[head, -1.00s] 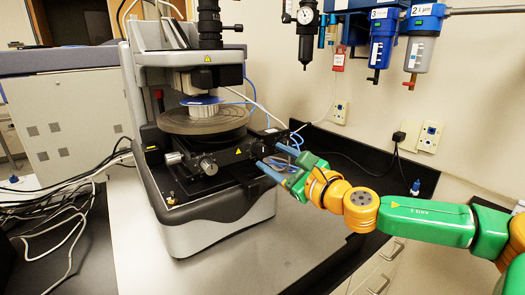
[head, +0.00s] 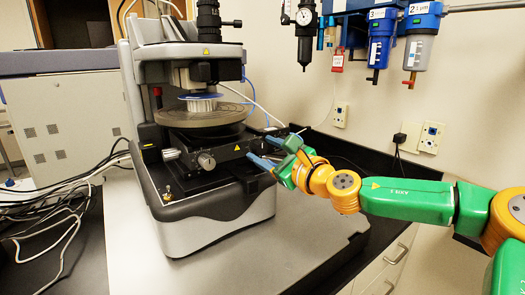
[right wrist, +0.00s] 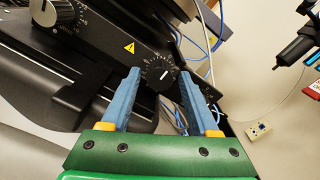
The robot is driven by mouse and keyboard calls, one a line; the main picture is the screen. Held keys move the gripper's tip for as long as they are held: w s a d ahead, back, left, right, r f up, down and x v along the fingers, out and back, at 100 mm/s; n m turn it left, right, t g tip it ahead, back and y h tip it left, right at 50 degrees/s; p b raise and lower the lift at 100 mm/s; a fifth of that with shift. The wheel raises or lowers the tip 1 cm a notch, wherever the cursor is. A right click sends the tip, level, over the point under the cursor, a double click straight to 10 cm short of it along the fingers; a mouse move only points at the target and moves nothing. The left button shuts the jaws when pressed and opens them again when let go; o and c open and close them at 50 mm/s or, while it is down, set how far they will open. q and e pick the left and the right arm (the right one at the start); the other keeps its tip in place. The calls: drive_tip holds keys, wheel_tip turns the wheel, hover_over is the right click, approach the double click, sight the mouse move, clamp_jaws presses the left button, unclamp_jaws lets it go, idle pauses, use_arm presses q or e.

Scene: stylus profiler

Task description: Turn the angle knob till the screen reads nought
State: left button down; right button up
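A black dial knob (right wrist: 160,75) with a white pointer line and scale marks around it sits on the black front panel of the profiler (head: 200,215). The pointer is tilted to the upper right in the right wrist view. My right gripper (right wrist: 160,82) is open, with its blue fingers on either side of this knob; I cannot tell whether they touch it. In the head view the right gripper (head: 259,148) is at the right end of the panel and hides that knob. No readable screen shows. My left gripper is out of view.
A larger silver-faced knob (head: 206,160) is left of the gripper on the same panel, and shows in the right wrist view (right wrist: 44,13). A round stage (head: 203,116) is above. Blue tubes and cables run behind the fingers. The grey base plate (head: 290,250) in front is clear.

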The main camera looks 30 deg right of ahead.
clamp_jaws()
drive_tip(key=n, duration=0.4)
drive_tip(key=shift+r+n, duration=0.1)
drive_tip(key=shift+n, duration=0.2)
drive_tip(key=n, duration=0.7)
drive_tip(key=shift+n, duration=0.3)
drive_tip(key=n, duration=0.3)
drive_tip(key=shift+n, duration=0.4)
drive_tip(key=shift+o, duration=1.2)
unclamp_jaws()
